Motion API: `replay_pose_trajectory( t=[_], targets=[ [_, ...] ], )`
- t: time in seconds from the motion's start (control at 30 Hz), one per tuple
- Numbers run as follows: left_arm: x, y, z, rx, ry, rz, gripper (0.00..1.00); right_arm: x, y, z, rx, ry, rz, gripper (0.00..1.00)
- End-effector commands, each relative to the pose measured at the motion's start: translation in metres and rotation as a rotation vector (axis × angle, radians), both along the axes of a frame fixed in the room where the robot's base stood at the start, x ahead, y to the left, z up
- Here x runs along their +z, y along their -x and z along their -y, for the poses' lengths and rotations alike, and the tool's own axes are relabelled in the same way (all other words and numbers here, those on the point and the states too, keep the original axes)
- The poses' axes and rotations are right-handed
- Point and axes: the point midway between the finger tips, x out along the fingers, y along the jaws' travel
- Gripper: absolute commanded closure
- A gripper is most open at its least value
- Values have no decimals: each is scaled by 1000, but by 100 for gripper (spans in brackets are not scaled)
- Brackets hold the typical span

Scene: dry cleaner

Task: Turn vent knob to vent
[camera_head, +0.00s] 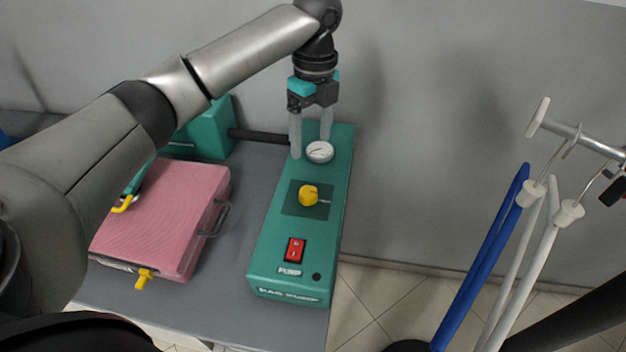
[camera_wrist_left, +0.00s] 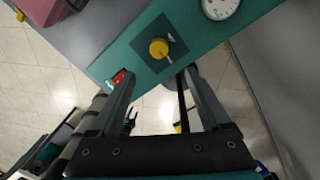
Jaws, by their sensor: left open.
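The yellow vent knob (camera_head: 308,195) sits on a dark square plate on top of the green pump box (camera_head: 268,262). A small pale mark shows to the right of the knob; I cannot read its lettering. In the left wrist view the knob (camera_wrist_left: 159,48) lies just beyond the fingertips. My left gripper (camera_head: 311,146) points down over the far end of the box, by the round gauge (camera_head: 319,151). Its fingers are apart with nothing between them, and it does not touch the knob. In the left wrist view the gripper (camera_wrist_left: 160,80) is also open.
A red switch (camera_head: 295,250) is on the near end of the box. A rack with blue and white tubes (camera_head: 480,260) stands right. The wall is close behind.

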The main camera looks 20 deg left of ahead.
Motion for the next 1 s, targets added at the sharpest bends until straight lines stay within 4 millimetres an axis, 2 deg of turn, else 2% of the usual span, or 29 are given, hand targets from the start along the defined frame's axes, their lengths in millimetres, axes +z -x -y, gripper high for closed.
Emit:
replay_pose_trajectory(
  t=[0.03,0.17,0.5,0.7,1.0],
  targets=[
    [-12,2,-1,0,-1,-4,19,-3,9,0,0,1,-13,50],
    [-40,4,-1,-1,-2,-6,19,-9,19,1,1,3,-30,50],
    [-110,7,-2,1,-2,-2,19,-22,6,0,1,0,-10,50],
    [-131,8,-3,0,-1,-1,19,-26,3,-1,1,-1,-4,50],
    [-137,8,-3,0,-1,0,19,-26,4,0,0,-1,-4,50]
  ],
)
